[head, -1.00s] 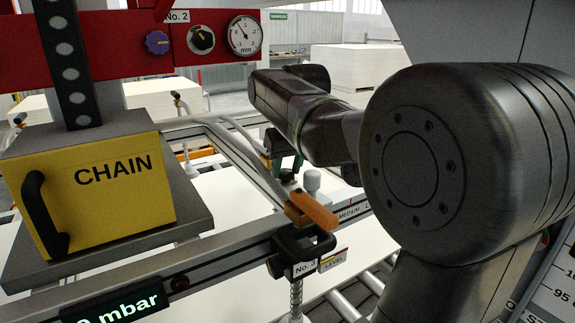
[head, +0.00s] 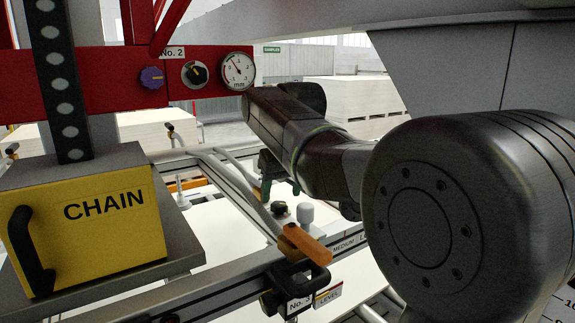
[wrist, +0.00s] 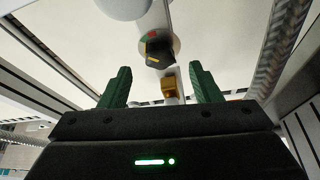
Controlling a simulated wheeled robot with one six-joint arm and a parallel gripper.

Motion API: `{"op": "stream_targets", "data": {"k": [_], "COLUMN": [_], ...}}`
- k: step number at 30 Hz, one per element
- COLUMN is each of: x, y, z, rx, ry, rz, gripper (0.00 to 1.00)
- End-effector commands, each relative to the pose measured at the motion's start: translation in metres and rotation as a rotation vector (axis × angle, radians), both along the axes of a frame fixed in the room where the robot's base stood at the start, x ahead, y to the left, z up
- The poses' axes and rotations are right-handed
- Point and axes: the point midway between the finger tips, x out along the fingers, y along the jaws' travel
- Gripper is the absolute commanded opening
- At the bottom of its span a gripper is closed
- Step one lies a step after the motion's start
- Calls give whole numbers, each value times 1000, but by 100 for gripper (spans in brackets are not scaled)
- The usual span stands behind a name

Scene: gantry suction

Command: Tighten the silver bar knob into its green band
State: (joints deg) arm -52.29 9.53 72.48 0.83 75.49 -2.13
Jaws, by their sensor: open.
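My gripper (head: 278,177) has green fingers that stand apart and hold nothing, also seen in the wrist view (wrist: 160,72). A black knob (wrist: 160,52) with a yellow mark sits on a pale bar, on a dial with small red and green parts. It lies just beyond the fingertips, roughly centred between them, with no visible contact. In the head view this small black knob (head: 279,210) shows just below the fingers. Whether it is the silver bar knob is not certain. Its exact setting against the green band is too small to read.
A rounded white post (head: 305,213) stands close beside the black knob. An orange lever (head: 308,246) is in front of it. A yellow CHAIN box (head: 85,220) is at left. A red beam (head: 108,85) carries a purple knob (head: 152,77), another black knob (head: 194,74) and a gauge (head: 238,71).

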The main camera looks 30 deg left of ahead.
Motion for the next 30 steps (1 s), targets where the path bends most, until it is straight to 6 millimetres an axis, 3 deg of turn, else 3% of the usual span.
{"op": "stream_targets", "data": {"k": [6,13,19,30], "x": [-11,-20,-23,-21], "y": [-16,-28,-33,-36], "z": [49,86,98,98], "rx": [5,3,2,-1], "ry": [-3,-1,-1,0], "rz": [0,-1,-1,1], "gripper": [57,57,57,57]}}
